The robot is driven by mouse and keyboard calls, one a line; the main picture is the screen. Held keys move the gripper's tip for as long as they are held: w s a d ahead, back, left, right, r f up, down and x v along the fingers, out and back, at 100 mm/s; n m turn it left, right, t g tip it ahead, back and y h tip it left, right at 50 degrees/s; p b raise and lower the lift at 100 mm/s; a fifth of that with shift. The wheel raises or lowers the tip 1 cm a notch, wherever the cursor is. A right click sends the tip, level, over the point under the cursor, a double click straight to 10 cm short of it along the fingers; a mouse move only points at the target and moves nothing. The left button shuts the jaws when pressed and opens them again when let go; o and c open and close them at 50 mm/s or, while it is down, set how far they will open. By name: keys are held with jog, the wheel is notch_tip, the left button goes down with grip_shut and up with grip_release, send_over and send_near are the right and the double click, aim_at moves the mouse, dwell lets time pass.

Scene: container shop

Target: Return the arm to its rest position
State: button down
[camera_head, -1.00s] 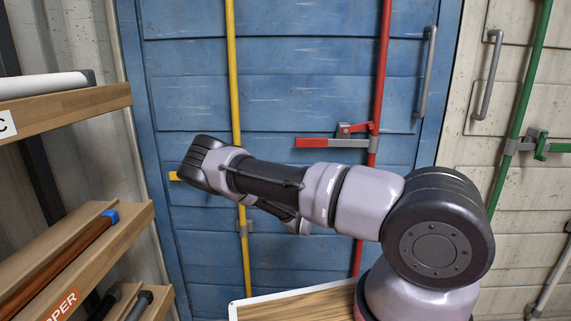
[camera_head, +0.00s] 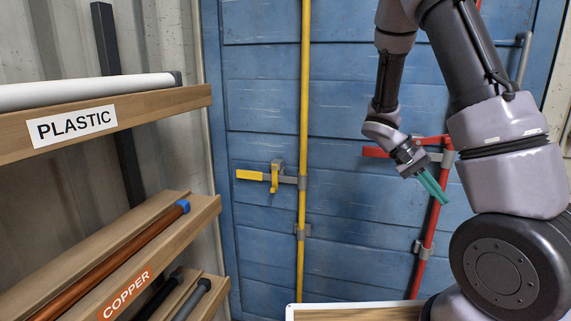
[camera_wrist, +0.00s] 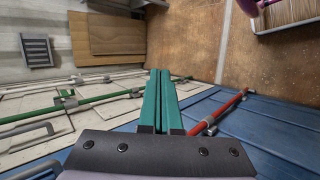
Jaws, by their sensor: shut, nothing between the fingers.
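My arm is folded up at the right of the head view. My gripper (camera_head: 434,188) has green fingers that lie together and hold nothing. It points down and to the right, in front of the blue door (camera_head: 350,80), near the red locking bar (camera_head: 428,225); I cannot tell how close it is to the bar. In the wrist view the two green fingers (camera_wrist: 162,85) lie side by side, with the red bar (camera_wrist: 222,112) to their right.
A shelf rack stands at the left, with a PLASTIC board (camera_head: 150,120) holding a white pipe (camera_head: 80,91) and a COPPER board (camera_head: 190,225) holding a copper pipe (camera_head: 120,258). A yellow locking bar (camera_head: 304,120) with a yellow handle (camera_head: 250,175) runs down the door. A wooden board edge (camera_head: 350,312) shows below.

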jog(key=s+a+r+t+y, duration=0.3)
jog(key=a+r+t, duration=0.1)
jog(key=r, duration=0.3)
jog(key=s+a+r+t+y, duration=0.3)
jog(key=a+r+t, duration=0.1)
jog(key=r, duration=0.4)
jog(key=s+a+r+n+t+y, duration=0.1)
jog(key=s+a+r+t+y, duration=0.2)
jog(key=r, duration=0.5)
jog(key=a+t, duration=0.1)
jog(key=a, duration=0.1)
jog(key=shift+a+t+y, duration=0.4)
jog(key=shift+w+r, duration=0.1)
